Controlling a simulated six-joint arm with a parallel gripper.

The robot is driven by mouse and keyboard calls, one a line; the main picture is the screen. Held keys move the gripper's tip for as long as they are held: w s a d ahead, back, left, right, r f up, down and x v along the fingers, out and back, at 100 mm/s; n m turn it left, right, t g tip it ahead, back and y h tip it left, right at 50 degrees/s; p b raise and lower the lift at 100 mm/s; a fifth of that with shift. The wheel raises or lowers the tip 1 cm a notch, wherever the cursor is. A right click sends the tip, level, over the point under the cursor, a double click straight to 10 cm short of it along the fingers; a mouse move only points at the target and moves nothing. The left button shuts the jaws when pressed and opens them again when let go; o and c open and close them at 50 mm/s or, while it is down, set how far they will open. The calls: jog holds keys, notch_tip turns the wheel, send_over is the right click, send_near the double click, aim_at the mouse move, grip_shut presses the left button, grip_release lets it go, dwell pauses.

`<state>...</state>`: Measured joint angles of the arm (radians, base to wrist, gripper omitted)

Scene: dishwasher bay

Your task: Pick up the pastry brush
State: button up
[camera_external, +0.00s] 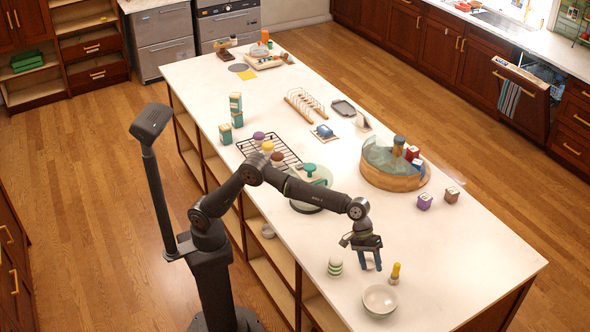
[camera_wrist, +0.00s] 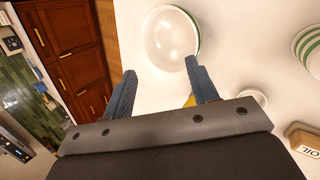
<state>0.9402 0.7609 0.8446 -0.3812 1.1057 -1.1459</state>
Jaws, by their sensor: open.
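A small upright item with a yellow top and a dark lower part (camera_external: 395,273), which looks like the pastry brush, stands on the white counter just behind the pale bowl (camera_external: 380,300). My gripper (camera_external: 370,265) points down to the left of it, open and empty, apart from it. In the wrist view my two blue-grey fingers (camera_wrist: 161,68) are spread. A bit of yellow (camera_wrist: 189,101) shows beside the right finger, mostly hidden by my gripper. The bowl also shows in the wrist view (camera_wrist: 171,38), beyond the fingertips.
A green-and-white striped pot (camera_external: 335,266) stands left of my gripper. A box marked OIL (camera_wrist: 303,140) shows in the wrist view. The counter right of the brush is clear.

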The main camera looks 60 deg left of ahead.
jog(key=w+a+m, duration=0.4)
jog(key=w+m, duration=0.4)
jog(key=m, duration=1.3)
send_near(396, 271)
jog(key=x, duration=0.3)
jog(key=a+x, duration=0.1)
jog(key=x, duration=0.3)
jog(key=w+f+x, duration=0.1)
jog(key=x, duration=0.3)
jog(key=shift+a, duration=0.25)
jog(key=c, duration=1)
